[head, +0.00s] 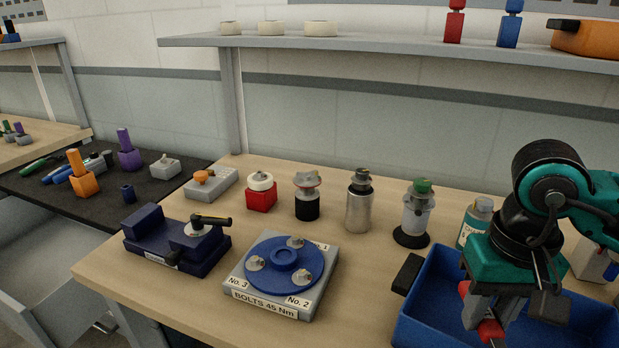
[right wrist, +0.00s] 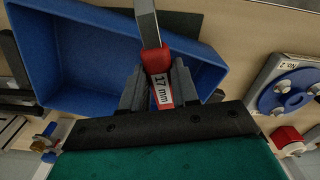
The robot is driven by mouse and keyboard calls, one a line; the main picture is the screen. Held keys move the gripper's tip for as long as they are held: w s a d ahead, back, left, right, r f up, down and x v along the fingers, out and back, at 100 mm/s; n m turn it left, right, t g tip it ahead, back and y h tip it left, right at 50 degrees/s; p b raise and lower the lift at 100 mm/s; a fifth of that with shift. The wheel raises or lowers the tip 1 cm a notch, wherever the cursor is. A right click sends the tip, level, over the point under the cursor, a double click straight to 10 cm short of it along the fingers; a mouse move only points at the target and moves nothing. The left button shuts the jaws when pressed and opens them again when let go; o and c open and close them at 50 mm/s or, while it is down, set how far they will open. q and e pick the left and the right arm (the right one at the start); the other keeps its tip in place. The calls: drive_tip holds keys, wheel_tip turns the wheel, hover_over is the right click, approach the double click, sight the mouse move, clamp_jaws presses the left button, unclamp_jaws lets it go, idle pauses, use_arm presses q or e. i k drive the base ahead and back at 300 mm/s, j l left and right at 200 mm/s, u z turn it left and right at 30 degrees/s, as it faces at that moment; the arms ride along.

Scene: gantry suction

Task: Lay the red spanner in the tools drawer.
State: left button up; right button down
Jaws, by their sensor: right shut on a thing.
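My right gripper (head: 492,318) is shut on the red spanner (head: 489,331) at the right of the head view, above a blue open-topped box (head: 437,268). In the right wrist view the fingers (right wrist: 160,82) close on the spanner's red handle (right wrist: 157,62), labelled "17 mm". Its grey metal shank (right wrist: 147,22) points away over the blue box (right wrist: 70,52) and its far end is cut off. The box looks empty where I see into it. No drawer label shows, so I cannot tell if this box is the tools drawer. My left gripper is out of view.
A bolt plate (head: 283,276) marked "BOLTS 45 Nm" and a navy vice-like block (head: 178,240) stand left of the box. A black block (head: 407,273) is at its left edge. A green-labelled bottle (head: 474,222) and several canisters stand behind. A shelf (head: 400,47) runs above.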

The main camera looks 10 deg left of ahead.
sight(57, 280)
drive_tip(key=j+u, duration=0.25)
drive_tip(key=u, duration=0.15)
drive_tip(key=i+j+u, duration=0.1)
drive_tip(key=u, duration=0.25)
drive_tip(key=i+j+u, duration=0.2)
drive_tip(key=j, duration=0.25)
drive_tip(key=i+j+u, duration=0.2)
drive_tip(key=j, duration=0.2)
drive_tip(key=i+j, duration=0.55)
drive_tip(key=i+j+u, duration=0.1)
drive_tip(key=i+j, duration=0.4)
drive_tip(key=j, duration=0.25)
drive_tip(key=i, duration=0.35)
